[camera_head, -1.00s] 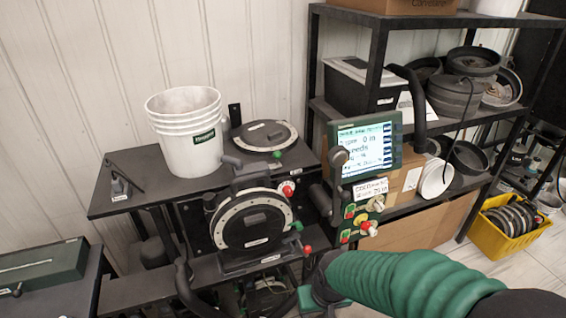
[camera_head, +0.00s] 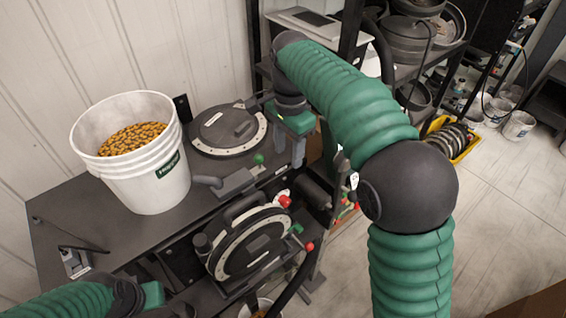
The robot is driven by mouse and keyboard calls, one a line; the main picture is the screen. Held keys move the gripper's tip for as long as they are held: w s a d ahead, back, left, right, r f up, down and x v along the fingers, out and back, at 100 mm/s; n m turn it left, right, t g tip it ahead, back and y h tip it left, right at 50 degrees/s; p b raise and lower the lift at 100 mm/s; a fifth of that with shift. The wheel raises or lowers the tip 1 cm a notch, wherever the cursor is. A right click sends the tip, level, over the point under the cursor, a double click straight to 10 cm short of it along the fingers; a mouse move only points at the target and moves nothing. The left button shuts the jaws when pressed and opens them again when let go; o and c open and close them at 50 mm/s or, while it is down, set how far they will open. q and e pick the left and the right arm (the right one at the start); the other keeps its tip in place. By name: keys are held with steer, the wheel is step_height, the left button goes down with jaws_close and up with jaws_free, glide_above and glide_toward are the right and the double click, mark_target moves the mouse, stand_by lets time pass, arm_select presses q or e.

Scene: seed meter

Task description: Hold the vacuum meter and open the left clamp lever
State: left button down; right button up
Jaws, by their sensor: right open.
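The vacuum meter (camera_head: 250,243) is a black round housing with a pale ring and a top handle, on the front of the dark bench. Small knobs sit by it: a red one (camera_head: 285,202) above, a green one (camera_head: 258,158) behind, and another red one (camera_head: 310,246) at lower right. I cannot tell which is the left clamp lever. My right gripper (camera_head: 290,146) is open, fingers down, behind and right of the meter, apart from it. My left gripper (camera_head: 150,298) shows partly at the bottom left, left of the meter; its fingers are unclear.
A white bucket (camera_head: 145,185) of orange-brown seeds stands on the bench (camera_head: 55,215) at left. A round black lid (camera_head: 229,130) with a pale rim lies behind the meter. A shelf with dark pans (camera_head: 405,45) stands at the back right. A yellow crate (camera_head: 462,148) is on the floor.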

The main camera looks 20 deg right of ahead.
mark_target(286, 188)
steer(key=f, duration=0.4)
steer(key=f+p, duration=0.1)
steer(key=f, duration=0.4)
steer(key=a+f+p, duration=0.1)
steer(key=f, duration=0.3)
steer(key=shift+w+a+f, duration=0.1)
steer(key=shift+w+f, duration=0.15)
steer(key=shift+s+a+f, duration=0.1)
steer(key=shift+s+f, duration=0.1)
steer(key=shift+f, duration=0.15)
steer(key=shift+s+d+f, duration=0.1)
steer(key=shift+d+f, duration=0.1)
steer(key=shift+f, duration=0.05)
steer(key=shift+d+f, duration=0.1)
steer(key=shift+d, duration=0.2)
steer(key=shift+d+f, duration=0.1)
steer(key=shift+d, duration=0.3)
steer(key=shift+c, duration=0.2)
steer(key=shift+a, duration=0.15)
steer(key=c, duration=0.5)
steer(key=shift+a, duration=0.35)
jaws_close()
arm_select(q)
steer(key=shift+d+v, duration=0.2)
steer(key=shift+v, duration=0.95)
steer(key=shift+w+d, duration=0.15)
steer(key=shift+d, duration=0.05)
arm_select(e)
steer(key=shift+d, duration=0.25)
